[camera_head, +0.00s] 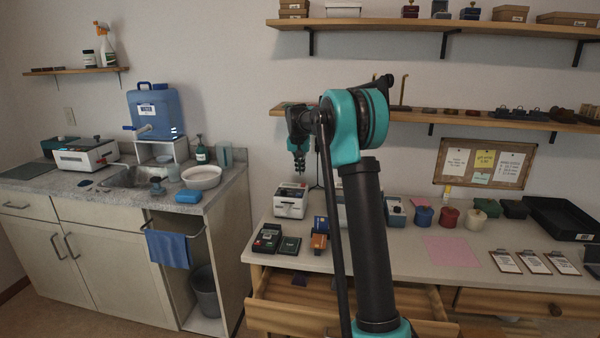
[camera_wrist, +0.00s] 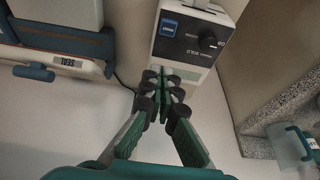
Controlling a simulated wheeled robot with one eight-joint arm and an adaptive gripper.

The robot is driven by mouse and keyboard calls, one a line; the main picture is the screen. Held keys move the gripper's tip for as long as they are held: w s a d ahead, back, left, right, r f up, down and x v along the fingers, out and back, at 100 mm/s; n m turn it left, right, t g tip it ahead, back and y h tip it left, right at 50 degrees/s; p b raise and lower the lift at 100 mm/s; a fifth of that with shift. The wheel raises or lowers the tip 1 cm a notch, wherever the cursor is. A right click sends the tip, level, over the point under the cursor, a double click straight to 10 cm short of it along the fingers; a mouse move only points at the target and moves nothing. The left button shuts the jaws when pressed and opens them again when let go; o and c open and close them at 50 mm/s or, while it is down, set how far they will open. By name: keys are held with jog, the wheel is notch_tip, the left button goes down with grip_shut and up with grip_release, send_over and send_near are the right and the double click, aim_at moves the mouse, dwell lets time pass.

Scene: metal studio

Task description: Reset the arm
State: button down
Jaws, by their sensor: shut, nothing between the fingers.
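My gripper (camera_head: 300,165) is raised above the back left of the workbench in the head view, pointing down. In the wrist view its two green-and-black fingers (camera_wrist: 166,92) run together and meet at the tips, with nothing between them. Below it a small white device with a dark front panel (camera_head: 291,200) stands on the bench.
The workbench (camera_head: 463,252) holds a card terminal (camera_head: 267,238), several small lidded pots, a black tray (camera_head: 560,217) and clipboards. A drawer (camera_head: 290,315) below stands open. A sink counter (camera_head: 120,190) with a blue water container (camera_head: 155,112) is at left. Shelves (camera_head: 480,121) hang behind my arm.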

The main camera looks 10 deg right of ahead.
jog(key=shift+s, duration=0.1)
jog(key=s+d+f+n, duration=0.1)
jog(key=s+f, duration=0.4)
jog(key=s, duration=1.1)
jog(key=s+d+f+n, duration=0.1)
jog(key=s+f, duration=0.5)
jog(key=s, duration=1.1)
jog(key=s+d+f+n+t+y, duration=0.1)
jog(key=s+f, duration=0.5)
jog(key=s, duration=1.1)
jog(key=shift+n, duration=0.3)
